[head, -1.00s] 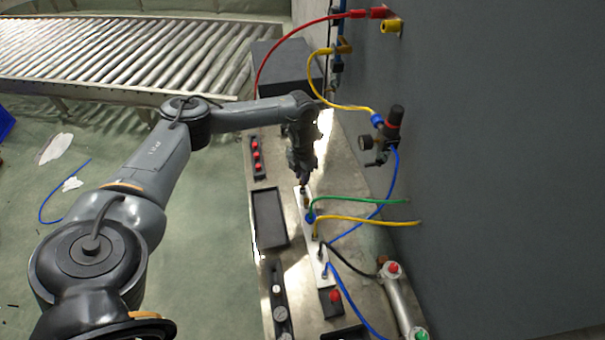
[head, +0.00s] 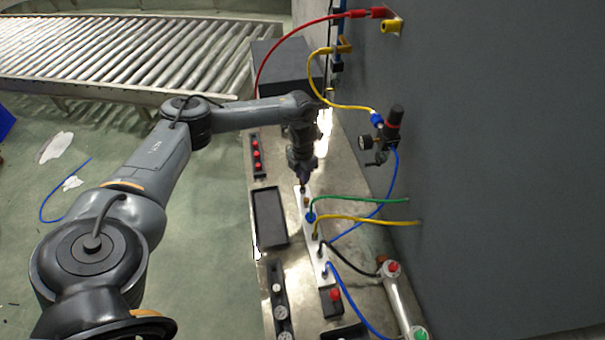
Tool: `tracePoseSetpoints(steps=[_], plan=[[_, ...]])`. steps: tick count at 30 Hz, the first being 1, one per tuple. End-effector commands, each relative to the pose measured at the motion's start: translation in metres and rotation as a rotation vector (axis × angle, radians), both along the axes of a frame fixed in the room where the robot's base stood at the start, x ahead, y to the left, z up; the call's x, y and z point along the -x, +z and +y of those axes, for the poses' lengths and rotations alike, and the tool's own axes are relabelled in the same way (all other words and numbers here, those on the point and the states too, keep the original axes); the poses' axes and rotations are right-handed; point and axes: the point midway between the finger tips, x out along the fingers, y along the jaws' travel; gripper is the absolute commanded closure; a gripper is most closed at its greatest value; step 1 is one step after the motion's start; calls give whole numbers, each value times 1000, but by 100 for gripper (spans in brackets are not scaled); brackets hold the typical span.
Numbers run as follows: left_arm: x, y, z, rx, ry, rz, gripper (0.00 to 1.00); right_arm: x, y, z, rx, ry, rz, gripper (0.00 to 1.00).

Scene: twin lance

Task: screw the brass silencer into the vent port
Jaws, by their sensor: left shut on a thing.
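My left gripper (head: 302,184) points down over the far end of the white manifold strip (head: 315,252). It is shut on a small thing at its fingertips. The thing is mostly hidden and too small to make out; it is likely the brass silencer, but I cannot tell for sure. I cannot see whether it sits in the vent port, which is hidden under the fingertips. A small brass-coloured fitting shows on the strip just below the gripper. My right gripper is not in view.
Green, yellow, blue and black hoses rise from the strip, close to the gripper on the right. A black tray (head: 257,220) lies left of it, and a holder with red caps (head: 257,155) behind. A regulator (head: 384,140) juts from the grey wall. A cylinder (head: 405,300) stands at front right.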

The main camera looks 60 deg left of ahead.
Motion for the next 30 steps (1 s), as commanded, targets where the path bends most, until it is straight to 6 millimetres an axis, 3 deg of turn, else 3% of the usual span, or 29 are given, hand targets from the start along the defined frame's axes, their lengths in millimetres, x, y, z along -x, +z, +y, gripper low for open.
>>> tracePoseSetpoints(steps=[30], plan=[[0,1,0,0,0,0,100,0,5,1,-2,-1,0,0]])
